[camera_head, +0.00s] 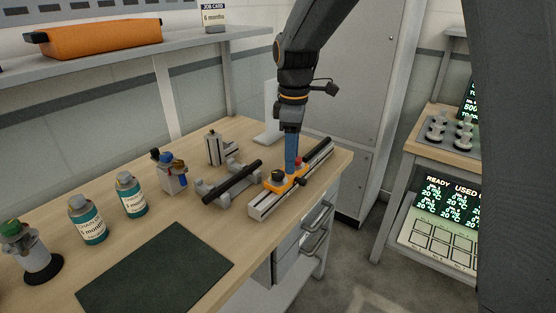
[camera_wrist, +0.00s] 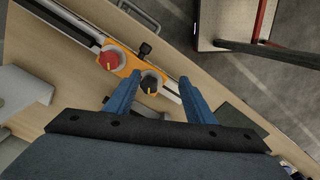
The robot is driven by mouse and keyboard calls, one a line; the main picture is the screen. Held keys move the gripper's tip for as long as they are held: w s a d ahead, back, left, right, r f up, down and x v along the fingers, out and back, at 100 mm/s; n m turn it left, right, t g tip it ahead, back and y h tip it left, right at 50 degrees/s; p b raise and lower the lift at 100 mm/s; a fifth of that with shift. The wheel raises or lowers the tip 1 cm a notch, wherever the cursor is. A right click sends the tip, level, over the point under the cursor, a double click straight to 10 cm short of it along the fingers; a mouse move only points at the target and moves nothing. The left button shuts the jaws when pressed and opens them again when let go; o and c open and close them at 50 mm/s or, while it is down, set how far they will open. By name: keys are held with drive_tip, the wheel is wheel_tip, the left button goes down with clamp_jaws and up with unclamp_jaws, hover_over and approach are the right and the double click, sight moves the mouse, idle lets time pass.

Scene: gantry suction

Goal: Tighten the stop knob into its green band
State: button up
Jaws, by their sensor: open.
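An orange carriage (camera_head: 284,185) sits on a pale slotted rail (camera_head: 264,203) at the table's front right edge. It carries a black knob (camera_head: 277,175) and a red knob (camera_head: 299,161); a small black screw knob (camera_wrist: 145,48) sticks out of its side. In the wrist view the black knob (camera_wrist: 150,84) has a yellow pointer, as does the red knob (camera_wrist: 109,61). I cannot tell which is the stop knob, and no green band is discernible. My gripper (camera_wrist: 160,79) is open, its blue fingertips either side of the black knob in the picture; contact is unclear.
Left of the rail lie a black bar on grey supports (camera_head: 232,182), a small bottle cluster (camera_head: 171,173) and teal bottles (camera_head: 130,195). A dark green mat (camera_head: 155,268) lies in front. A grey cabinet (camera_head: 362,85) stands behind. A side table (camera_head: 450,143) is at right.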

sight(278, 172)
drive_tip(key=w+a+r+n, duration=0.2)
drive_tip(key=a, duration=0.1)
drive_tip(key=shift+w+n+p, duration=0.1)
drive_tip(key=shift+n+p, duration=0.2)
drive_tip(key=shift+w+a+f, duration=0.1)
drive_tip(key=shift+a, duration=0.15)
wheel_tip(278, 172, down, 8)
drive_tip(key=shift+r+p, duration=0.25)
drive_tip(key=shift+p, duration=0.7)
drive_tip(key=c, duration=1.1)
